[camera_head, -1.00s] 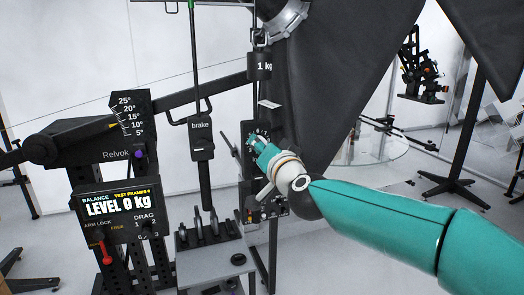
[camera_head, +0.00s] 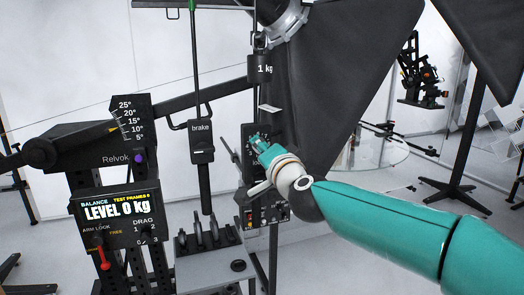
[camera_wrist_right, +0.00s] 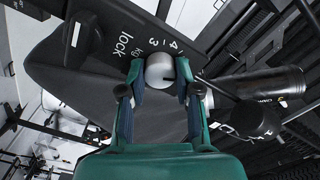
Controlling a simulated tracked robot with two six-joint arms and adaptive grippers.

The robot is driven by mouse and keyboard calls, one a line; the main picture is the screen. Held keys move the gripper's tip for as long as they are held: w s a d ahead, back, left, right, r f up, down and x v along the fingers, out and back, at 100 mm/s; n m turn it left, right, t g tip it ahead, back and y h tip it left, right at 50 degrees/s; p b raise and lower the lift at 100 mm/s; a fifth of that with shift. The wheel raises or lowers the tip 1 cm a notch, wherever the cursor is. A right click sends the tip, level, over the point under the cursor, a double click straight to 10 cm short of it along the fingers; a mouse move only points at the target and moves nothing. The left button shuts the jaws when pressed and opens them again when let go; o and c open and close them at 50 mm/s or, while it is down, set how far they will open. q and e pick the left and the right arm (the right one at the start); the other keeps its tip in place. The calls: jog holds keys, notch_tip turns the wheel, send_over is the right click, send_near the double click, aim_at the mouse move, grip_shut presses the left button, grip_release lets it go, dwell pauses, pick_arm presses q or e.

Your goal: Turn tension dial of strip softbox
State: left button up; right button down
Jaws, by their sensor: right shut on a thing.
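The strip softbox's black fabric (camera_head: 345,75) hangs behind my right arm in the head view. A dark panel (camera_wrist_right: 95,65) carries white marks: "lock", "kg" and numbers around a dial. The tension dial (camera_wrist_right: 158,70) is a small pale round knob with a dark slot, seen between the fingers in the right wrist view. My right gripper (camera_wrist_right: 158,88) is shut on this knob, one finger on each side. In the head view my teal right gripper (camera_head: 257,142) is at the panel and hides the knob. My left gripper is not in view.
A black 1 kg weight (camera_head: 260,67) hangs just above the panel. A brake handle (camera_head: 202,150) hangs to its left. The balance stand with a "LEVEL 0 kg" display (camera_head: 115,207) is at the left. A round glass table (camera_head: 385,150) stands at the back right.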

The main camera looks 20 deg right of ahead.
jog(key=c, duration=0.8)
grip_release()
jog(key=shift+d, duration=0.1)
jog(key=shift+s, duration=0.15)
jog(key=s, duration=1.1)
jog(key=shift+s+d, duration=0.2)
jog(key=shift+s, duration=0.15)
jog(key=shift+f, duration=0.15)
